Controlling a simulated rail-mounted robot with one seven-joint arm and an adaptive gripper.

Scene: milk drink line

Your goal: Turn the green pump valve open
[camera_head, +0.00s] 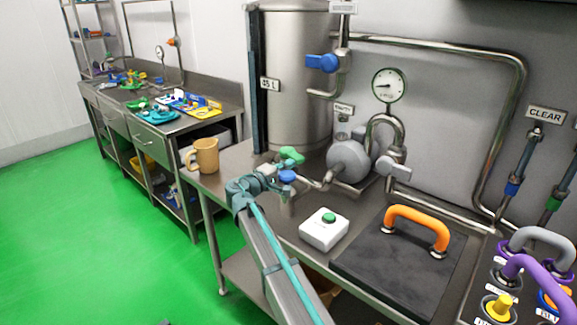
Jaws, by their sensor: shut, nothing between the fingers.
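The green valve handle (291,156) stands at the left end of the pump's pipework, in front of the tall steel tank. A small blue round part (287,176) sits just below it. My gripper (276,183) is at the left of this valve, just below the green handle, its fingers shut with nothing held. The fingertips are close to the blue part; I cannot tell whether they touch it or the handle. The grey pump (348,160) is right of the valve. My gripper and arm hide part of the bench below the valve.
A tan mug (206,156) stands left on the bench. A white box with a green button (325,229) and a black plate with an orange handle (417,227) lie right of my arm. The steel tank (296,80) and pressure gauge (389,86) rise behind.

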